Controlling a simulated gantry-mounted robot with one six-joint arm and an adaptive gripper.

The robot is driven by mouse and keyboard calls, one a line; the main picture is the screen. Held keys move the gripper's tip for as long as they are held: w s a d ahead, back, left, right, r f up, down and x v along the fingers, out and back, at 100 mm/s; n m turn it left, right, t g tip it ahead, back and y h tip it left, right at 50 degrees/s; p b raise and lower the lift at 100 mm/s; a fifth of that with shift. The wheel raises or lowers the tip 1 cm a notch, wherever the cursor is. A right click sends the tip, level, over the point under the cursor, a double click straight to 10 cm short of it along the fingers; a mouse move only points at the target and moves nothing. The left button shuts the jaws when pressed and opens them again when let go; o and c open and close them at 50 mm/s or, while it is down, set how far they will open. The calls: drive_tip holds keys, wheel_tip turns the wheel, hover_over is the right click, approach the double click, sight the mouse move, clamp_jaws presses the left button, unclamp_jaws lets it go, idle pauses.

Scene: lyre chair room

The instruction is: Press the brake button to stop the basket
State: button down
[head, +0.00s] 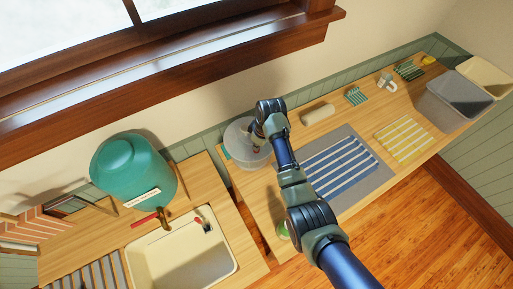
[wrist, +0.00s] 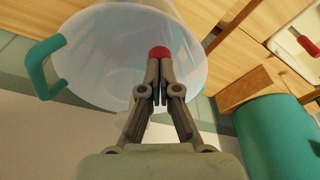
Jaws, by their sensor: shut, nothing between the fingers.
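A round, pale translucent bowl (head: 238,140) stands on the left part of the wooden counter in the head view. In the wrist view, the bowl (wrist: 95,60) fills the upper middle and has a teal handle (wrist: 42,68) at its left. A red round button (wrist: 159,52) shows within the bowl's outline. My gripper (wrist: 158,66) is shut and empty, with its fingertips right at the red button's lower edge. I cannot tell whether they touch it. In the head view my arm hides part of the bowl. The basket cannot be told apart from the bowl.
A teal lidded container (head: 130,170) and a cream sink (head: 182,258) with a red-handled tap are at the left. Striped cloths, blue (head: 340,168) and yellow (head: 404,140), lie on the right counter.

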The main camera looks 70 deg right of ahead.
drive_tip(key=shift+r+p, duration=3)
drive_tip(key=shift+r, duration=0.25)
